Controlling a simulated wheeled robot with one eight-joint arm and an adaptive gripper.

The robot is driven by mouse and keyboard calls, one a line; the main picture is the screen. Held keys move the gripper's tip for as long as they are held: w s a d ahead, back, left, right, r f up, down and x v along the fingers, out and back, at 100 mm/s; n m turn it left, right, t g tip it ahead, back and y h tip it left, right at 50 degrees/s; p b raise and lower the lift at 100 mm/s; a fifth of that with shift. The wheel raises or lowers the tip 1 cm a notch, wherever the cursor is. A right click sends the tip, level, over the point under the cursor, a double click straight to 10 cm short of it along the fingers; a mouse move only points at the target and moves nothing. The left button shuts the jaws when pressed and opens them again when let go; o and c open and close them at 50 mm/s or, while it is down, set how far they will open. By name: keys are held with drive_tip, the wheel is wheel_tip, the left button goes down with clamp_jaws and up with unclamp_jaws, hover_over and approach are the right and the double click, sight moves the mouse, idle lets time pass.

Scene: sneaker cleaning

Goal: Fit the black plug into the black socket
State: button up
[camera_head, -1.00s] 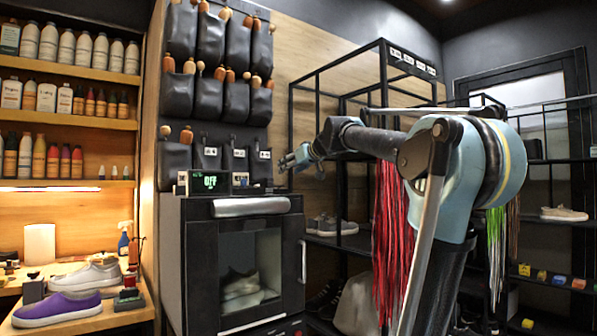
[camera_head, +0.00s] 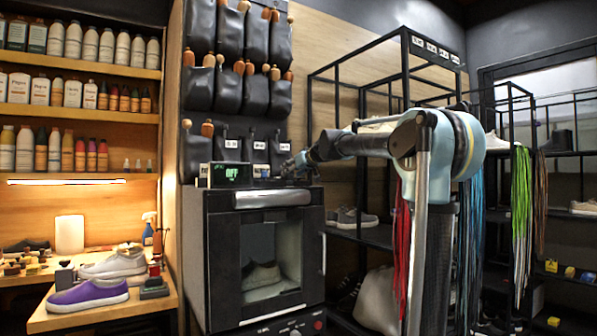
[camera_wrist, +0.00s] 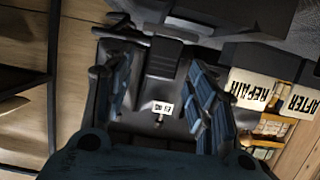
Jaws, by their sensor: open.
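My gripper (camera_head: 292,168) is open above the right part of the top of the black drying cabinet (camera_head: 222,262), in front of the hanging pouches. In the wrist view its two blue-black fingers (camera_wrist: 150,80) stand apart on either side of a dark grey piece with a small white tag (camera_wrist: 163,108). I cannot tell if that piece touches the fingers. I cannot clearly pick out the black plug or the black socket in either view; dark parts blend together near the gripper.
A small display reading OFF (camera_head: 231,173) stands on the cabinet top, left of my gripper. Black pouches (camera_head: 268,95) hang close behind. An open black rack (camera_head: 405,75) with red laces stands right. A bench with a purple shoe (camera_head: 88,295) is at left.

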drive_tip(key=shift+x, duration=1.65)
drive_tip(key=c, duration=1.1)
